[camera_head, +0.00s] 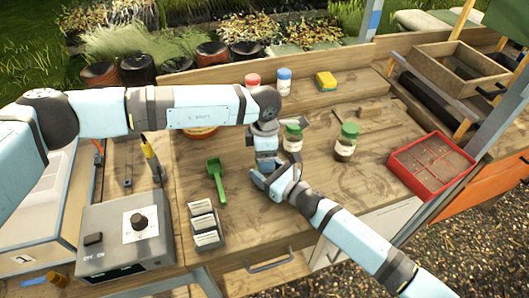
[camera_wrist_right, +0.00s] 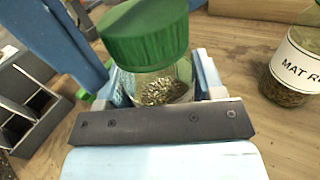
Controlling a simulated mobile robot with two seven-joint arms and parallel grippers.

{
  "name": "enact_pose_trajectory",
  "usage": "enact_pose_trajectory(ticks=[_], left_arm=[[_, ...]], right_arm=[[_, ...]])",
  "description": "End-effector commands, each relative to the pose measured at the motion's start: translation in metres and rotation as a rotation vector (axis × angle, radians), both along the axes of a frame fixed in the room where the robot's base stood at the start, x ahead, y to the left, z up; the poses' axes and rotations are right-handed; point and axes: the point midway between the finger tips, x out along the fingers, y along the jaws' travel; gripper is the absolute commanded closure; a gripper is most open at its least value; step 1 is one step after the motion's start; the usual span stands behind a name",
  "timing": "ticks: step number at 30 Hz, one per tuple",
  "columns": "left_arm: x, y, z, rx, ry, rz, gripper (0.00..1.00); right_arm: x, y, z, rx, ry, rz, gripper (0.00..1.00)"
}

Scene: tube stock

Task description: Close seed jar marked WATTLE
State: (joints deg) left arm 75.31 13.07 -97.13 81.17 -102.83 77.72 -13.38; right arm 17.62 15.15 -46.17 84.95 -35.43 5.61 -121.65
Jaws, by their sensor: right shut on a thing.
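In the right wrist view, a glass jar with seeds (camera_wrist_right: 165,88) stands between the fingers of my right gripper (camera_wrist_right: 155,100), which is shut on it. A green lid (camera_wrist_right: 143,35) is at the jar's mouth and looks tilted; I cannot tell whether it is seated. The jar's label is not visible. In the head view my two grippers hide this jar. My right gripper (camera_head: 268,178) is just below my left gripper (camera_head: 264,152), which points down; its fingertips are unclear. No label reading WATTLE is legible.
A green-lidded jar (camera_head: 292,138) stands close right of the grippers, another (camera_head: 346,142) farther right. One label reads "MAT R…" in the wrist view (camera_wrist_right: 300,62). A green scoop (camera_head: 217,180), packet holder (camera_head: 222,240) and red tray (camera_head: 400,185) lie around; the bench's right-centre has room.

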Motion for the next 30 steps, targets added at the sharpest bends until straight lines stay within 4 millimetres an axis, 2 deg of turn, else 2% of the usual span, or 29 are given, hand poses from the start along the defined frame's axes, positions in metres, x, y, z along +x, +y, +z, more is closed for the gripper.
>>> enact_pose_trajectory(ticks=[5,12,19,22,26,30], left_arm=[[0.001,0.000,0.014,-0.001,-0.002,0.000,0.22],[0.000,0.000,0.043,-0.001,-0.002,0.000,0.22],[0.000,0.000,0.045,0.000,0.000,0.001,0.22],[0.000,0.000,0.045,0.000,0.000,0.008,0.26],[0.000,-0.001,0.051,-0.001,0.001,0.100,0.26],[0.000,-0.001,0.063,-0.001,0.002,0.300,0.26]], right_arm=[[0.000,0.000,0.000,0.000,0.000,0.000,1.00],[0.000,0.000,0.000,0.000,0.000,0.000,1.00],[0.000,0.000,0.000,0.000,0.000,0.000,1.00],[0.000,0.000,0.000,0.000,0.000,0.000,1.00],[0.000,0.000,0.000,0.000,0.000,0.000,1.00],[0.000,0.000,0.000,0.000,0.000,0.000,1.00]])
